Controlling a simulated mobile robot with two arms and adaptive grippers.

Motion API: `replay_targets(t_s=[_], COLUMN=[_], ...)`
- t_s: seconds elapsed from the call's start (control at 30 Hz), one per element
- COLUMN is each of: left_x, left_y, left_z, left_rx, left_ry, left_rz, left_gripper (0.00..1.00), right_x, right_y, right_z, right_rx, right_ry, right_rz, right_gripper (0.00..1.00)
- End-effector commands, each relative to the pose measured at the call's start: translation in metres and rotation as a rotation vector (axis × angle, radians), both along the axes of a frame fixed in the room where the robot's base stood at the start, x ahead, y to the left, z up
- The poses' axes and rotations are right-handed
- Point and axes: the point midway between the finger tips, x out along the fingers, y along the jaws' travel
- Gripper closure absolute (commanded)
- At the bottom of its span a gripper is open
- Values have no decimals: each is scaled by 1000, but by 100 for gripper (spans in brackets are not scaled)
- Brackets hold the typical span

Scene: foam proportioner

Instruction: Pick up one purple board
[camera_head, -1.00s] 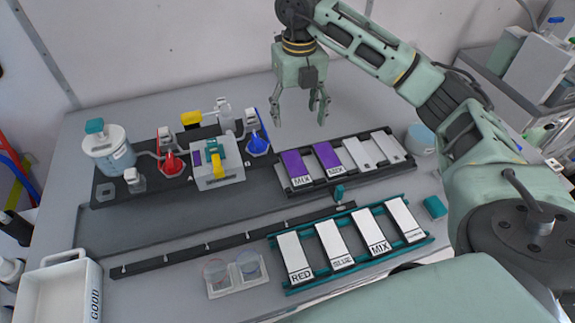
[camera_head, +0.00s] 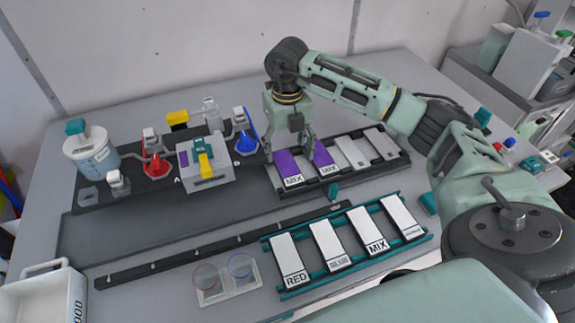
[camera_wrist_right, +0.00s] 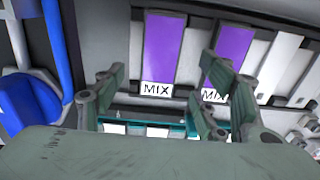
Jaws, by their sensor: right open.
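Two purple boards with white MIX labels lie side by side in the dark rack (camera_head: 399,157) at the back right. The left purple board (camera_head: 286,165) also shows in the wrist view (camera_wrist_right: 168,48), between my fingers. The right purple board (camera_head: 324,160) also shows in the wrist view (camera_wrist_right: 232,52), with one finger overlapping it. My right gripper (camera_head: 290,152) is open and empty, pointing down over the left board. In the wrist view its fingers (camera_wrist_right: 160,72) are spread wider than that board. I cannot tell whether a fingertip touches a board. My left gripper is out of view.
White boards (camera_head: 352,153) share the dark rack. A teal rack (camera_head: 350,268) in front holds several white labelled boards. Red and blue funnels (camera_head: 157,167), a white device (camera_head: 207,177) and a jar (camera_head: 90,152) stand left. A white bin (camera_head: 42,295) is front left.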

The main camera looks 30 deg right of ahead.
Motion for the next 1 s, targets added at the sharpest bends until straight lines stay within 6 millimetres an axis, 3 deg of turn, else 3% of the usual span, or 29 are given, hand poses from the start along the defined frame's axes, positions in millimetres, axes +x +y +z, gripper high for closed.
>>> replay_targets(t_s=[0.27,0.43,0.7,1.0], left_x=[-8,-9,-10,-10], left_y=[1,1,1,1], left_z=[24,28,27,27], left_rx=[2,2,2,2], left_ry=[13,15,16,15], left_rz=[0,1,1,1], left_gripper=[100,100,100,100], right_x=[-7,-5,-5,-5], right_y=[0,1,1,1], right_z=[-28,-50,-55,-55], right_rx=[-2,-1,-1,-1], right_ry=[7,2,0,0], right_rz=[-1,-1,0,0], right_gripper=[34,34,34,61])
